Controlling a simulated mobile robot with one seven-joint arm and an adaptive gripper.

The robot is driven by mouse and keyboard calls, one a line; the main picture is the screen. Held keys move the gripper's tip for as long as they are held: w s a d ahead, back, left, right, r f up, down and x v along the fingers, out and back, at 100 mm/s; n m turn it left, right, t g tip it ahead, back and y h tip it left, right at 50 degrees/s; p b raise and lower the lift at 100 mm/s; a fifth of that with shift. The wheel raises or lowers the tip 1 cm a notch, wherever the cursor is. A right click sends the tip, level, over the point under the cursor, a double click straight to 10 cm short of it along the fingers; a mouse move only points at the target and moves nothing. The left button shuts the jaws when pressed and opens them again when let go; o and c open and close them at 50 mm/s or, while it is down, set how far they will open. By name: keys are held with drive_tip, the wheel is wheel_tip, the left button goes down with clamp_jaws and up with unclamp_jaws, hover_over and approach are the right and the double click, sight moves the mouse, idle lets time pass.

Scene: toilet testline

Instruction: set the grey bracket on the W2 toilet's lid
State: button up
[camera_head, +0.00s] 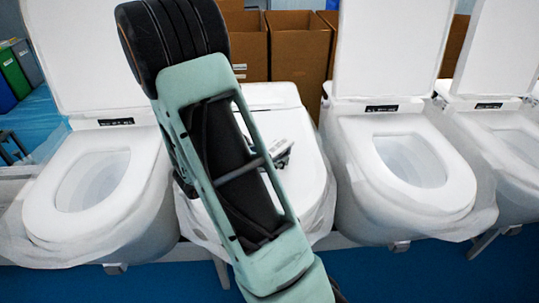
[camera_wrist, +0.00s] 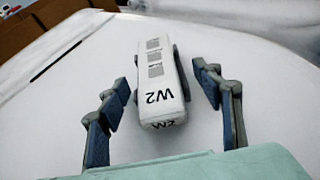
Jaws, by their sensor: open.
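A closed white toilet lid (camera_head: 310,185) lies in the middle of the head view, partly behind my arm. On it rests a small white remote-like piece (camera_head: 277,147). In the wrist view, this piece (camera_wrist: 160,85) carries the mark W2 and grey patches on top. Grey parts, which look like the grey bracket (camera_wrist: 182,75), show along its sides, mostly hidden under it. My gripper (camera_wrist: 162,82) is open, with one finger on either side of the piece and gaps visible. The lid (camera_wrist: 265,75) fills most of the wrist view.
Open-lidded toilets stand to the left (camera_head: 92,180) and right (camera_head: 408,160), with another (camera_head: 515,140) at the far right. Brown cardboard boxes (camera_head: 298,45) stand behind. Plastic wrap hangs round the bowls. Bare lid surrounds the white piece.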

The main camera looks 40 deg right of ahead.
drive_tip(key=shift+r, duration=0.1)
drive_tip(key=shift+r+p, duration=0.2)
drive_tip(key=shift+p, duration=0.1)
drive_tip(key=b+v, duration=0.1)
drive_tip(key=v, duration=1.1)
drive_tip(key=shift+f, duration=0.15)
